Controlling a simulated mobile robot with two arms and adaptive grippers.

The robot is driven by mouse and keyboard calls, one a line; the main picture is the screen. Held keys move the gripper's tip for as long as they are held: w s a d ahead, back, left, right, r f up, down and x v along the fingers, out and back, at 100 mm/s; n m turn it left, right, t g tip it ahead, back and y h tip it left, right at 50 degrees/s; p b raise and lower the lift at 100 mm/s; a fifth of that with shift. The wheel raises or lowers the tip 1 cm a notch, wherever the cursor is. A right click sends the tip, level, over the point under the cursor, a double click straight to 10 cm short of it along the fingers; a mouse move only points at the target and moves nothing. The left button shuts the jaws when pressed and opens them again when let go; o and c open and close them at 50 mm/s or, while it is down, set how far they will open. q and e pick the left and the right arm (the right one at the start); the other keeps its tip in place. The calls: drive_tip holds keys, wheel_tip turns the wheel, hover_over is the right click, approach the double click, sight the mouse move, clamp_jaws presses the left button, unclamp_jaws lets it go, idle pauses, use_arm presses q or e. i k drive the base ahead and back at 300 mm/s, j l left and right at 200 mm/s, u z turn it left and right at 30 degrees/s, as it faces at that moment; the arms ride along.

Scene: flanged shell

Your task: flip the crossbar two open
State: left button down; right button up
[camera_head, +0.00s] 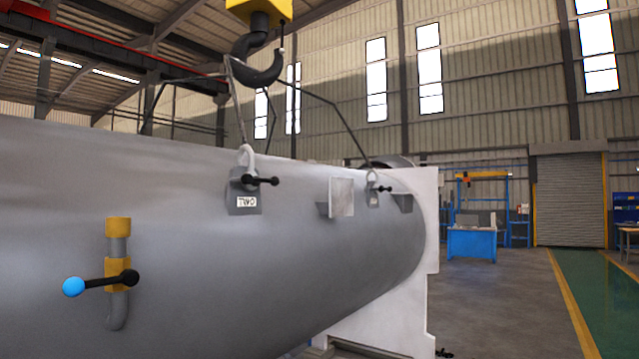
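A grey bracket (244,192) marked "TWO" sits on the upper side of the large grey cylindrical shell (250,260). A black crossbar (262,181) with a dark knob at its right end sticks out to the right from this bracket. A light shackle (246,157) stands in the bracket's top, with a sling line rising from it. I cannot tell from this view whether the crossbar is open or shut. Neither of my grippers is in view.
A yellow valve (118,268) with a blue-knobbed black lever (88,284) is on the shell at left. A smaller similar bracket (375,194) is farther right, past a square plate (341,197). A crane hook (258,62) hangs above. The floor at right is open.

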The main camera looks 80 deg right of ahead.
sight(264, 181)
drive_tip(key=z, duration=2.45)
